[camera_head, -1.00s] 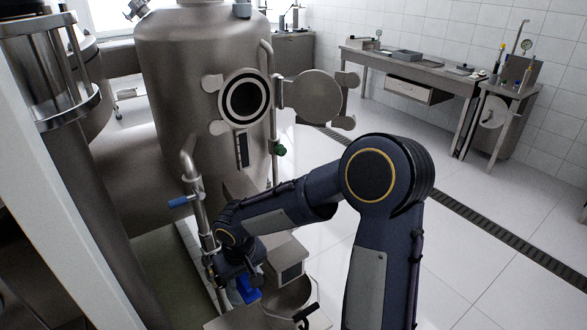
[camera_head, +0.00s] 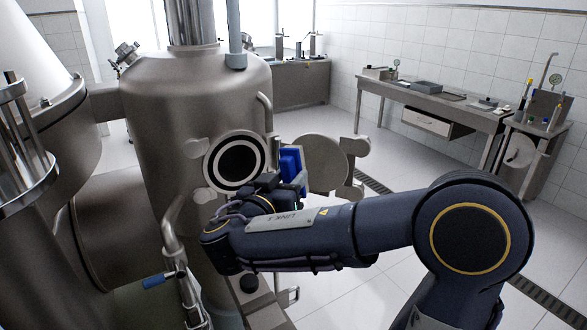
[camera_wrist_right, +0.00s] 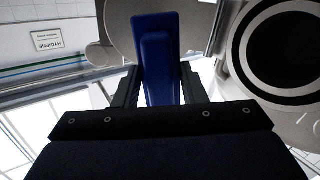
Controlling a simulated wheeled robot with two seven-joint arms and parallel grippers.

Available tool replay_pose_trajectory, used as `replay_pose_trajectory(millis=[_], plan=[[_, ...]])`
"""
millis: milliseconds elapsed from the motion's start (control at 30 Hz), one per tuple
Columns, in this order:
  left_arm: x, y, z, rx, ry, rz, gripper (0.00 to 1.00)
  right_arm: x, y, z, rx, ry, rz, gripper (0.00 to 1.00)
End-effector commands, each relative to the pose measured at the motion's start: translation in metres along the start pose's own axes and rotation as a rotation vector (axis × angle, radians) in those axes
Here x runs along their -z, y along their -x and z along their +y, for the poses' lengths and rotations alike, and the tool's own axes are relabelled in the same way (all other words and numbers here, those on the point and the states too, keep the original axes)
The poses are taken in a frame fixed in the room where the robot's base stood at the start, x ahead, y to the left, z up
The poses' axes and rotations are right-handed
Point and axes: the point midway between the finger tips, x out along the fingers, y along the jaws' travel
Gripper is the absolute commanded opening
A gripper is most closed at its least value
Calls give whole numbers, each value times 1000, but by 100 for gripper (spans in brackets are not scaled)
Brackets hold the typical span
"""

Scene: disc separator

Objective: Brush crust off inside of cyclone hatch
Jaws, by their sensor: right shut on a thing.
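The cyclone's round port (camera_head: 235,163), a dark hole with a pale ring, is open on the tank front. It also shows at the upper right of the right wrist view (camera_wrist_right: 290,50). The hatch door (camera_head: 325,163), a round metal plate, hangs open to the right of the port. My right gripper (camera_head: 283,188) is shut on a blue brush (camera_head: 291,164), which stands upright between port and door. In the right wrist view the brush (camera_wrist_right: 158,55) overlaps the door (camera_wrist_right: 123,38). Bristles and any crust cannot be made out. My left gripper is out of view.
The steel tank (camera_head: 160,110) fills the left side. A pipe with a blue-handled valve (camera_head: 155,281) stands below the port. A workbench (camera_head: 440,105) lies far back right. The tiled floor between is free.

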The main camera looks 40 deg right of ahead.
Motion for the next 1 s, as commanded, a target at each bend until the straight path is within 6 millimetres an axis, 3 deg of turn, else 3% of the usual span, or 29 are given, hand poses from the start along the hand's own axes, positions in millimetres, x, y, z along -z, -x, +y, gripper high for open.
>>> replay_pose_trajectory(millis=[167, 600, 1000], plan=[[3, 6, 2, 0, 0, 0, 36, 6, -8, 2, -5, 2, 11, 20], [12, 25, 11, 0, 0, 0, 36, 6, -51, 2, -3, 3, 8, 20], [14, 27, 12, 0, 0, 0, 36, 4, -60, 1, -1, 2, 8, 20]])
